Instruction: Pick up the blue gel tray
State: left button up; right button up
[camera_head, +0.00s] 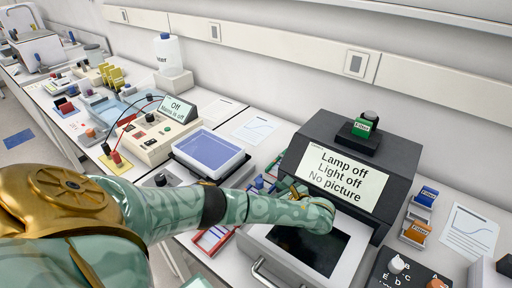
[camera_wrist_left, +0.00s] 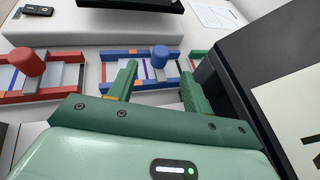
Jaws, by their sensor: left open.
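The blue gel tray (camera_wrist_left: 114,54) lies flat in the middle of the left wrist view. It has blue rails and a blue round knob (camera_wrist_left: 160,55) rising from it. My left gripper (camera_wrist_left: 160,72) is open, its two green fingers reaching over the near part of the tray. The fingers are apart and empty, on either side of the knob in the picture; I cannot tell if they touch the tray. In the head view my left arm covers most of this area, and the fingers are hardly visible. My right gripper is not in view.
A red-railed tray (camera_wrist_left: 52,57) with a red knob lies left of the blue one. A green-railed tray (camera_wrist_left: 196,53) lies right, partly hidden. The dark imager (camera_head: 390,185) stands close on the right. Papers and devices fill the bench.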

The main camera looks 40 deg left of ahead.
aim_at(262, 183)
pick_arm(q)
jog(key=shift+a+f, duration=0.1)
jog(key=shift+a, duration=0.1)
jog(key=shift+w+a+f+b, duration=0.15)
jog(key=shift+a+b, duration=0.2)
jog(key=shift+a, duration=0.05)
jog(key=b+x, duration=0.1)
jog(key=x, duration=0.3)
jog(key=shift+a+b, duration=0.1)
jog(key=shift+b, duration=0.25)
grip_shut()
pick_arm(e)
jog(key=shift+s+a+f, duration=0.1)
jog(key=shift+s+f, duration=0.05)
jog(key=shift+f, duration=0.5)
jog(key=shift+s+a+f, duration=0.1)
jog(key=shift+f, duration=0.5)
